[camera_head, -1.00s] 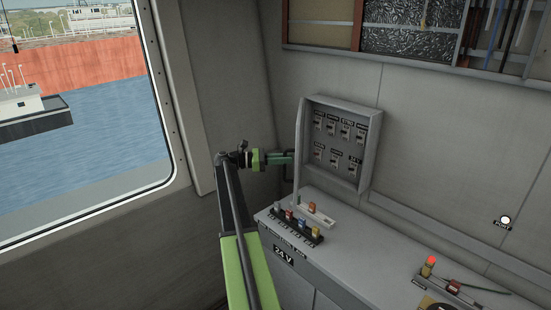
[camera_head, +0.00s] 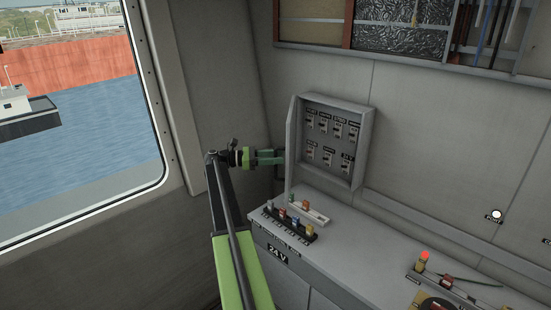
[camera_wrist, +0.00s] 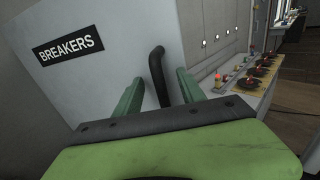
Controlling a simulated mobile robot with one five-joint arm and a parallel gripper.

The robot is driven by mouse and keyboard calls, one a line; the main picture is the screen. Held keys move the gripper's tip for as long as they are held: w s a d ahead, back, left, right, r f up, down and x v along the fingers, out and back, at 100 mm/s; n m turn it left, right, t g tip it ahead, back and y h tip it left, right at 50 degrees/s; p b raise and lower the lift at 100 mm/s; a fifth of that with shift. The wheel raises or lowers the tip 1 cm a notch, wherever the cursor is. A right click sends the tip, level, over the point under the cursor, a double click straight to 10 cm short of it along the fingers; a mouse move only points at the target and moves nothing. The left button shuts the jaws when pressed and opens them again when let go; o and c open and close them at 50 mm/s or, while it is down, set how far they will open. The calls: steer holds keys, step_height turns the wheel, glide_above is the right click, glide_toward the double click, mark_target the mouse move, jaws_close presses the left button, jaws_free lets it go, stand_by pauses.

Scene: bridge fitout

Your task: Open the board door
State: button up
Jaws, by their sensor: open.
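The breaker board (camera_head: 334,140) is a grey box on the wall with two rows of labelled switches. Its door (camera_head: 291,140) stands open on the box's left side, seen nearly edge-on, and the switches are exposed. In the wrist view the door's outer face (camera_wrist: 110,75) carries a black "BREAKERS" label (camera_wrist: 67,48). A black curved handle (camera_wrist: 157,70) rises from the door between my fingers. My gripper (camera_head: 278,158) is at the door's outer side. In the wrist view my gripper (camera_wrist: 159,92) is open, with a green finger on each side of the handle; contact cannot be told.
A grey console (camera_head: 350,245) below the board bears a row of coloured switches (camera_head: 289,222) and a red-lit lamp (camera_head: 424,257). A window (camera_head: 85,110) is at left. A framed wall rack (camera_head: 410,30) hangs above. Wall right of the board is mostly clear.

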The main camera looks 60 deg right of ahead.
steer(key=v, duration=0.7)
steer(key=shift+a, duration=0.1)
